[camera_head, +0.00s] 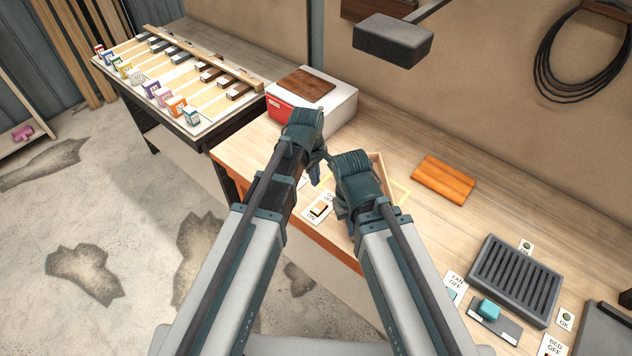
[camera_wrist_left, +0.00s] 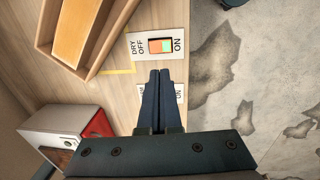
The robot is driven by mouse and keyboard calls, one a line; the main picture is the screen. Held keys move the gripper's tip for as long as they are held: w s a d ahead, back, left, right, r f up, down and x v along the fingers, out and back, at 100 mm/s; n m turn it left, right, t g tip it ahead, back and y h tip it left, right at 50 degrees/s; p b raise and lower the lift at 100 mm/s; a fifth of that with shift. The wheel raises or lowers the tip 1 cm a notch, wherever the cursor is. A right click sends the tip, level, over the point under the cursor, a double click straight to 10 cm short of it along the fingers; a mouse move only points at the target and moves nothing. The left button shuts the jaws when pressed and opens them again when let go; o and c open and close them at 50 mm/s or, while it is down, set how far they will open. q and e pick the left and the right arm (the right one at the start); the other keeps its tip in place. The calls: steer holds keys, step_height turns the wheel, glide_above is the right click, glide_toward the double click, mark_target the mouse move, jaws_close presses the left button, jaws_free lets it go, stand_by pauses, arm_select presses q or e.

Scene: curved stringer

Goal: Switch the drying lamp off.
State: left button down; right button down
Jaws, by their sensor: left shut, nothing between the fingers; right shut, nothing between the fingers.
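The dry switch (camera_wrist_left: 160,45) is a white plate at the table's front edge, marked DRY OFF at one end and ON at the other. Its rocker shows an orange half toward OFF and a green half toward ON; I cannot tell which half is pressed. It also shows in the head view (camera_head: 320,210). My left gripper (camera_wrist_left: 160,74) is shut and empty, its tips just short of the plate in the wrist picture; contact is not clear. In the head view my left gripper (camera_head: 317,172) is left of my right gripper (camera_head: 345,211), which is shut and empty.
A second switch plate (camera_wrist_left: 174,92) is partly hidden behind my left fingers. A wooden tray (camera_wrist_left: 46,40) holds a board beside the dry switch. A red-and-white box (camera_head: 340,105) stands to the left. A dark box (camera_head: 393,40) hangs overhead on an arm.

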mark_target(322, 204)
arm_select(q)
steer(key=shift+w+d, duration=0.4)
steer(key=shift+w, duration=0.1)
steer(key=f+b, duration=0.4)
steer(key=w+f+b, duration=0.1)
steer(key=f+b, duration=0.4)
steer(key=d+f+b, duration=0.1)
steer(key=f+b, duration=0.4)
steer(key=shift+w, duration=0.2)
steer(key=shift+r, duration=0.1)
